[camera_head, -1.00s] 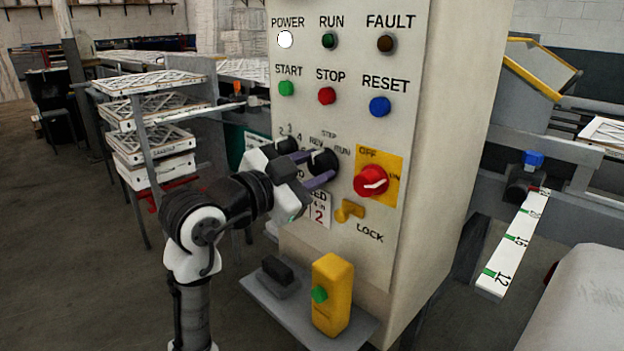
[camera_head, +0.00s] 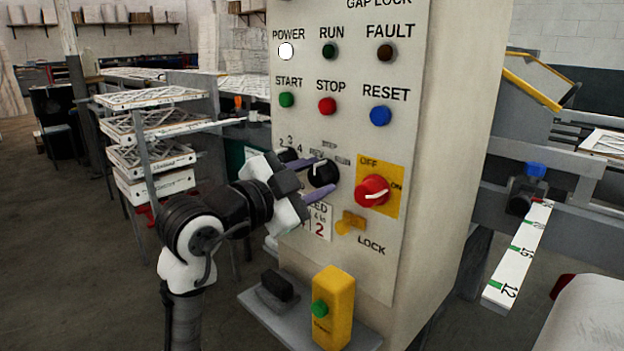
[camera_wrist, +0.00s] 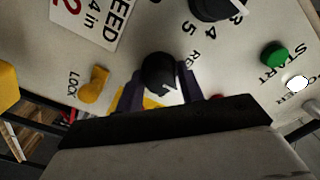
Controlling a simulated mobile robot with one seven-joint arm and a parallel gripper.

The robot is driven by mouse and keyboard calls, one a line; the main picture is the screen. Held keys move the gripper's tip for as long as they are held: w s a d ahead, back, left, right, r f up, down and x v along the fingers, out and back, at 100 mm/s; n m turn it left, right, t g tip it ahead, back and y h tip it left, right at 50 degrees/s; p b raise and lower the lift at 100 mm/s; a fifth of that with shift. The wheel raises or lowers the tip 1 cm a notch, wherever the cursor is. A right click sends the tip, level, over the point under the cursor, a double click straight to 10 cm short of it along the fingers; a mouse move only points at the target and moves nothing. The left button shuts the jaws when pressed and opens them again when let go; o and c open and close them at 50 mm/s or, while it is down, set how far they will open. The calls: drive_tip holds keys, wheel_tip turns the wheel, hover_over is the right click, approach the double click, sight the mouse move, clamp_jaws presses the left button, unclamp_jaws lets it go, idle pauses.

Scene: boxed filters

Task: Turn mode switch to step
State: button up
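The mode switch (camera_head: 323,173) is a round black knob with a white pointer line, on the front of the pale control panel. Labels REV, STEP and RUN are around it, with STEP above. In the head view its pointer leans roughly upward; the exact label is hard to tell. My gripper (camera_head: 329,176) is open, one purple finger above the knob and one below, apart from it. In the wrist view the knob (camera_wrist: 160,72) lies between the two fingers (camera_wrist: 160,92), and the REV label is to its right.
The red OFF/ON rotary switch (camera_head: 372,191) is close to the right. A yellow lock lever (camera_head: 350,222) is below, and another black selector (camera_head: 289,155) is behind my gripper. A yellow button box (camera_head: 333,308) stands on a shelf below. START, STOP and RESET buttons are above.

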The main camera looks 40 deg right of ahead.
drive_tip(key=o, duration=0.3)
drive_tip(key=shift+o, duration=0.2)
drive_tip(key=s+a, duration=0.1)
drive_tip(key=a, duration=1.2)
drive_tip(key=shift+a, duration=0.4)
